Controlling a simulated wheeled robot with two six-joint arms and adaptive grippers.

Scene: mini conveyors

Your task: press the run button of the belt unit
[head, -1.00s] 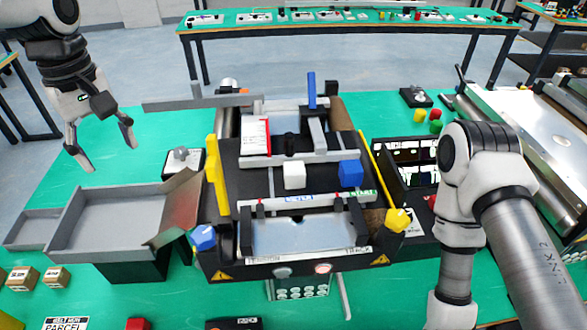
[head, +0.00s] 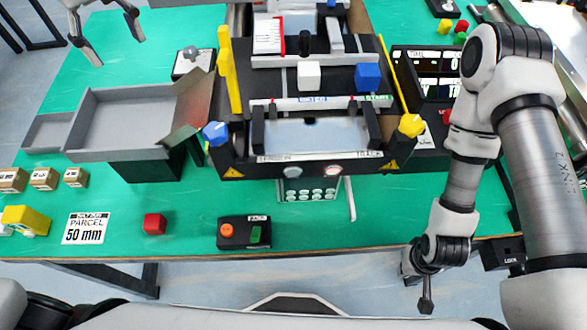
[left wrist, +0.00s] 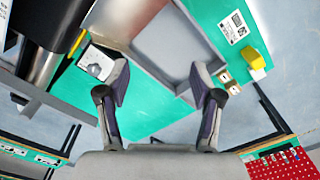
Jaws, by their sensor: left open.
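The belt unit (head: 262,77) is a black conveyor with yellow side rails, a white cube (head: 308,75) and a blue cube (head: 368,76) on it. In front of it at the table edge lies a small black control box (head: 231,243) with an orange round button (head: 226,230) and a green button (head: 255,235); its label is too small to read. My left gripper (head: 120,52) is open and empty, up and left of the belt unit; its fingers also show in the left wrist view (left wrist: 160,75). My right gripper (head: 426,288) hangs beyond the front edge; its fingers are unclear.
A grey tray (head: 84,118) stands left of the belt unit. Small boxes (head: 43,179), a yellow object (head: 27,219), a parcel card (head: 86,229) and a red cube (head: 155,224) lie at the front left. A panel of several white buttons (head: 309,190) is below the unit. Green table around the control box is clear.

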